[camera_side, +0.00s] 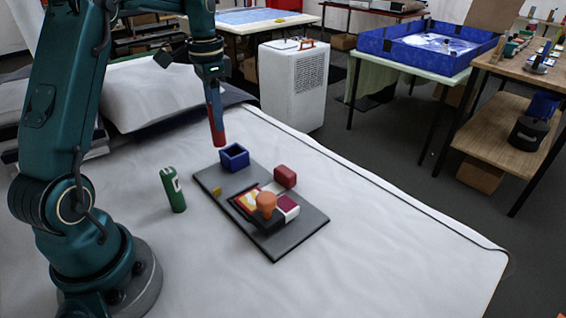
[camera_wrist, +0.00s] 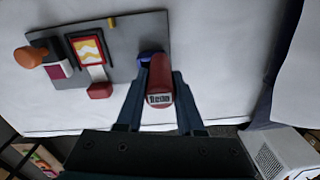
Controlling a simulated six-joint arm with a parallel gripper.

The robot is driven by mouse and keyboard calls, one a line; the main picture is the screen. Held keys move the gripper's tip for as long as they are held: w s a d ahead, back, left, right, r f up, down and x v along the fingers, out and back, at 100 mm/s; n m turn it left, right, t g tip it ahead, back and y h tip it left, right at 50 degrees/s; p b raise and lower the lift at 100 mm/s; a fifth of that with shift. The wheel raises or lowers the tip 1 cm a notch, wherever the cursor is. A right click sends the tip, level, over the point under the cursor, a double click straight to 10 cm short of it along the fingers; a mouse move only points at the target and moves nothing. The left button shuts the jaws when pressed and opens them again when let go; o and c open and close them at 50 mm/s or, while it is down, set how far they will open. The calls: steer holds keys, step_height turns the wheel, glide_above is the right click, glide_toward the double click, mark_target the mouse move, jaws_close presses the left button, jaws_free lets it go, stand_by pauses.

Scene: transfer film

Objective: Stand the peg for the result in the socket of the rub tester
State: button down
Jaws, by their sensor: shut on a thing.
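My gripper (camera_side: 213,88) is shut on a red peg (camera_side: 217,128) and holds it near upright, above the table. The peg's end face in the wrist view (camera_wrist: 160,98) has a white label with dark letters, perhaps "Redo". The socket is a blue, open-topped square box (camera_side: 234,158) at the far left end of the dark grey rub tester board (camera_side: 300,236). The peg's lower end is above and slightly left of the socket in the side view, apart from it. In the wrist view the peg partly hides the socket (camera_wrist: 146,58). A green peg (camera_side: 173,190) with a white mark stands on the table, left of the board.
The board carries a framed red-and-yellow sample (camera_side: 247,199), an orange knob (camera_side: 266,204), a white block with a dark red top (camera_side: 288,208) and a small yellow piece (camera_side: 217,191). A red block (camera_side: 285,177) sits at its far edge. The white table's right side is clear.

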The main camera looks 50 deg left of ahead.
steer(key=shift+w+d+f, duration=0.3)
steer(key=shift+w+f, duration=0.1)
steer(key=shift+f, duration=0.55)
steer(key=shift+w+d+f, duration=0.3)
steer(key=shift+w+f, duration=0.05)
steer(key=shift+f, duration=0.6)
steer(key=shift+w+d+f, duration=0.3)
steer(key=shift+w+f, duration=0.1)
steer(key=shift+f, duration=0.55)
steer(key=c, duration=0.5)
jaws_free()
steer(key=shift+f, duration=0.15)
steer(key=shift+c, duration=0.2)
